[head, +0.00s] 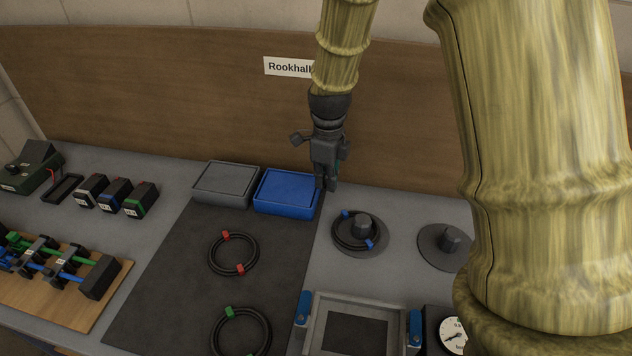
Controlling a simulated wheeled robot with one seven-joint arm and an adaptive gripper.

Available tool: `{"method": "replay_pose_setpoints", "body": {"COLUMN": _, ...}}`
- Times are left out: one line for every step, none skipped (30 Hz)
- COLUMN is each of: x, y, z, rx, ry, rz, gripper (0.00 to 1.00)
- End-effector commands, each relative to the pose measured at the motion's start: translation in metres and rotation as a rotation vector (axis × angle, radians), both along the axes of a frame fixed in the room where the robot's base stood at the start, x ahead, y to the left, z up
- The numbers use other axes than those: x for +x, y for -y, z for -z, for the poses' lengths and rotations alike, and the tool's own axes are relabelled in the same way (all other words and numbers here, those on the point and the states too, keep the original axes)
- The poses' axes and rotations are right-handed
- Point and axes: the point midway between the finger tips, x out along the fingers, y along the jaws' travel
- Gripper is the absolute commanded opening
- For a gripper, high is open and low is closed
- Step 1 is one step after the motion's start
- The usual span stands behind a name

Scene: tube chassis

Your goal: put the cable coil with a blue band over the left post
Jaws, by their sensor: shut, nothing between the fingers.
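The cable coil with a blue band (343,244) is a black ring with blue bands at its upper left and lower right. It lies around the left post (361,225), a short dark grey peg on a round base.
A red-banded coil (211,262) and a green-banded coil (216,332) lie on the dark mat (160,290). A grey bin (226,182) and the blue bin (285,192) stand behind. A framed fixture (312,325) and a gauge (453,336) are at the front.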

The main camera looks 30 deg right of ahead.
Motion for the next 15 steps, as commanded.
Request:
{"method": "replay_pose_setpoints", "body": {"x": -0.003, "y": -0.002, "z": 0.003, "rx": 0.001, "ry": 0.001, "rz": -0.002, "gripper": 0.00}}
{"method": "replay_pose_setpoints", "body": {"x": -0.004, "y": -0.002, "z": 0.005, "rx": 0.001, "ry": 0.002, "rz": -0.004, "gripper": 0.00}}
{"method": "replay_pose_setpoints", "body": {"x": -0.004, "y": -0.003, "z": 0.009, "rx": 0.001, "ry": 0.003, "rz": -0.006, "gripper": 0.00}}
{"method": "replay_pose_setpoints", "body": {"x": -0.004, "y": -0.004, "z": 0.013, "rx": 0.002, "ry": 0.004, "rz": -0.007, "gripper": 0.00}}
{"method": "replay_pose_setpoints", "body": {"x": -0.004, "y": -0.004, "z": 0.017, "rx": 0.002, "ry": 0.002, "rz": -0.008, "gripper": 0.00}}
{"method": "replay_pose_setpoints", "body": {"x": -0.002, "y": -0.005, "z": 0.023, "rx": 0.002, "ry": 0.000, "rz": -0.008, "gripper": 0.00}}
{"method": "replay_pose_setpoints", "body": {"x": 0.000, "y": -0.005, "z": 0.028, "rx": 0.002, "ry": -0.001, "rz": -0.008, "gripper": 0.00}}
{"method": "replay_pose_setpoints", "body": {"x": 0.002, "y": -0.005, "z": 0.034, "rx": 0.001, "ry": -0.003, "rz": -0.009, "gripper": 0.00}}
{"method": "replay_pose_setpoints", "body": {"x": 0.006, "y": -0.006, "z": 0.040, "rx": 0.001, "ry": -0.006, "rz": -0.010, "gripper": 0.00}}
{"method": "replay_pose_setpoints", "body": {"x": 0.008, "y": -0.006, "z": 0.046, "rx": 0.001, "ry": -0.009, "rz": -0.010, "gripper": 0.00}}
{"method": "replay_pose_setpoints", "body": {"x": 0.010, "y": -0.006, "z": 0.051, "rx": 0.002, "ry": -0.012, "rz": -0.010, "gripper": 0.00}}
{"method": "replay_pose_setpoints", "body": {"x": 0.012, "y": -0.006, "z": 0.057, "rx": 0.002, "ry": -0.015, "rz": -0.009, "gripper": 0.00}}
{"method": "replay_pose_setpoints", "body": {"x": 0.013, "y": -0.005, "z": 0.062, "rx": 0.001, "ry": -0.016, "rz": -0.008, "gripper": 0.00}}
{"method": "replay_pose_setpoints", "body": {"x": 0.014, "y": -0.005, "z": 0.066, "rx": 0.000, "ry": -0.015, "rz": -0.009, "gripper": 0.00}}
{"method": "replay_pose_setpoints", "body": {"x": 0.014, "y": -0.005, "z": 0.071, "rx": 0.000, "ry": -0.016, "rz": -0.009, "gripper": 0.00}}
